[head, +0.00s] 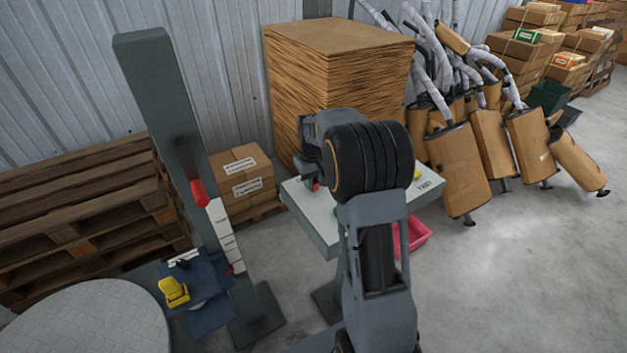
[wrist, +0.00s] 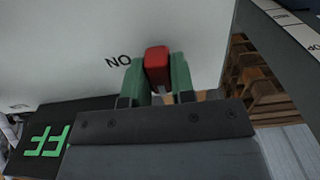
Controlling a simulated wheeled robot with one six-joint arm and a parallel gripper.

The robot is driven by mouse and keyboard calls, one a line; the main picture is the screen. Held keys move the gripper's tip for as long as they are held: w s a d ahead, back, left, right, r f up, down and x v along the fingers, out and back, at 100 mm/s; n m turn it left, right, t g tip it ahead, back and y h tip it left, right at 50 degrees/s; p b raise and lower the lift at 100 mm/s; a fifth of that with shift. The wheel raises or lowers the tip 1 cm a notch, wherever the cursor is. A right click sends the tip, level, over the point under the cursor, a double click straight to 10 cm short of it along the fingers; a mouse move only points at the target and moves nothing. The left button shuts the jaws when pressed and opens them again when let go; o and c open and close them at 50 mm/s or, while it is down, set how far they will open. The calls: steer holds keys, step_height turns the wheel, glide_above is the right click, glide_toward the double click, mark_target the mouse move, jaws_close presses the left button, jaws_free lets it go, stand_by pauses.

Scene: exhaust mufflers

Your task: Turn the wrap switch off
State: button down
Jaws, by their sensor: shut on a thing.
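The red switch lever (wrist: 157,62) stands out from a pale control panel (wrist: 60,50) in the wrist view, beside the printed word "ON", which appears upside down. My gripper (wrist: 158,76) has a green finger on each side of the lever and is shut on it. In the head view my gripper (head: 312,183) is at the top of the pale panel box (head: 312,225), and my arm hides much of that box. A bit of red shows at the fingers there. Green letters "FF" (wrist: 46,141) show on a black part at lower left in the wrist view.
A grey column (head: 165,95) with a red piece (head: 200,193) and a white label strip stands left of the panel. A yellow object (head: 173,291) sits by a round table (head: 85,320). A pink bin (head: 418,233) is behind my arm. Mufflers (head: 457,165) lean at right; floor there is open.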

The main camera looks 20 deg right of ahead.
steer(key=shift+r+n, duration=0.1)
steer(key=shift+n, duration=0.2)
stand_by(0.4)
steer(key=c, duration=1)
jaws_free()
steer(key=shift+o, duration=0.2)
step_height(320, 180, up, 14)
steer(key=shift+m, duration=0.9)
steer(key=f, duration=0.1)
steer(key=s+f, duration=0.1)
steer(key=f, duration=0.1)
steer(key=s+a+f, duration=0.1)
steer(key=shift+f, duration=0.4)
steer(key=s+a+t, duration=0.1)
steer(key=s+a, duration=0.2)
steer(key=s, duration=0.3)
steer(key=s+a+f+t, duration=0.1)
steer(key=s+a, duration=0.2)
steer(key=s, duration=0.4)
steer(key=s+a+t, duration=0.1)
steer(key=s+a, duration=0.2)
steer(key=s, duration=0.4)
steer(key=shift+a+f+t, duration=0.15)
steer(key=shift+a+t, duration=0.15)
steer(key=shift+t, duration=0.1)
